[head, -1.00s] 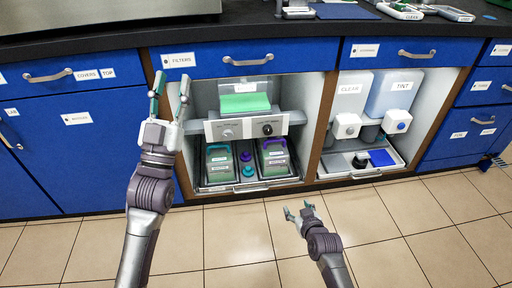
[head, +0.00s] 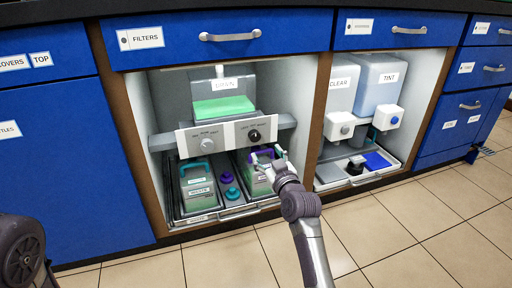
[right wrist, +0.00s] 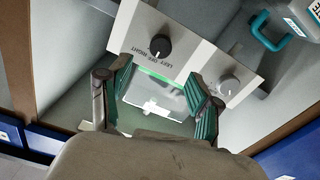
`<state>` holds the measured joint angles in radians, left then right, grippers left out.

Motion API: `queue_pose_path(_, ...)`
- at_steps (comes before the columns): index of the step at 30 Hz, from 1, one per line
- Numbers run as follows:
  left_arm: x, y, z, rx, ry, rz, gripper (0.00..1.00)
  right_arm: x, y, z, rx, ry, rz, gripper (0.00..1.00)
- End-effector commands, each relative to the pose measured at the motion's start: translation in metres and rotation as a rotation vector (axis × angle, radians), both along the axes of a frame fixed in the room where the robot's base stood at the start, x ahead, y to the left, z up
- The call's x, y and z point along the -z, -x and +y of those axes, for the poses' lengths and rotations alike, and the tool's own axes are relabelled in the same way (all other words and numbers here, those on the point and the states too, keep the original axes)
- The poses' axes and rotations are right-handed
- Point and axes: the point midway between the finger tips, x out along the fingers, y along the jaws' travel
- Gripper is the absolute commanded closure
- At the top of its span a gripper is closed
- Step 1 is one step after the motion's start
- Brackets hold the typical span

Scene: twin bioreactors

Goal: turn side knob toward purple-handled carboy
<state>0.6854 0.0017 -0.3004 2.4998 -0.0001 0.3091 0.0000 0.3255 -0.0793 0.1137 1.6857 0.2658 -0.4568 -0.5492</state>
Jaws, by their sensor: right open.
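The black side knob (head: 254,135) sits on the right half of the white-grey panel (head: 232,133). In the right wrist view the black knob (right wrist: 160,45) lies just beyond my fingertips, beside the lettering "LEFT OFF RIGHT". The purple-handled carboy (head: 256,186) stands in the tray below it, partly hidden by my gripper. The teal-handled carboy (head: 198,190) stands to its left. My right gripper (head: 267,157) is open and empty in front of the purple handle, below the knob in the picture; the wrist view shows its spread fingers (right wrist: 157,72). My left gripper is out of view.
A pale grey knob (head: 207,146) is on the panel's left half. Teal and purple caps (head: 229,185) lie between the carboys. Cabinet side walls (head: 310,115) and a drawer (head: 220,38) bound the bay. Clear and tint dispensers (head: 378,95) stand right.

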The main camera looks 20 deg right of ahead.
Motion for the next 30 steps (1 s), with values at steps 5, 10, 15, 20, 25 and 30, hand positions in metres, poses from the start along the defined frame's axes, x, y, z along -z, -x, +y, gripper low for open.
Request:
queue_pose_path(5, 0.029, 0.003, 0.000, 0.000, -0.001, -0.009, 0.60, 0.006, -0.040, 0.002, -0.001, -0.001, -0.002, 0.36)
queue_pose_path(10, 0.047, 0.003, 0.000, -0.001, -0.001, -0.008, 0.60, 0.005, -0.069, 0.003, -0.001, -0.002, -0.001, 0.36)
queue_pose_path(15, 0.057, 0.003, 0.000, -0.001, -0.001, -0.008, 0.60, 0.003, -0.087, 0.003, 0.000, -0.001, 0.000, 0.36)
queue_pose_path(20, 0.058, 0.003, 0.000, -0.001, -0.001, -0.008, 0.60, 0.001, -0.092, 0.003, 0.000, -0.001, 0.001, 0.36)
queue_pose_path(25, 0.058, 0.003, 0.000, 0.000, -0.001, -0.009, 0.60, 0.001, -0.092, 0.003, -0.001, -0.001, 0.002, 0.36)
queue_pose_path(30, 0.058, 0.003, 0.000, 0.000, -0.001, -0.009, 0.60, 0.001, -0.092, 0.003, -0.001, -0.001, 0.002, 0.55)
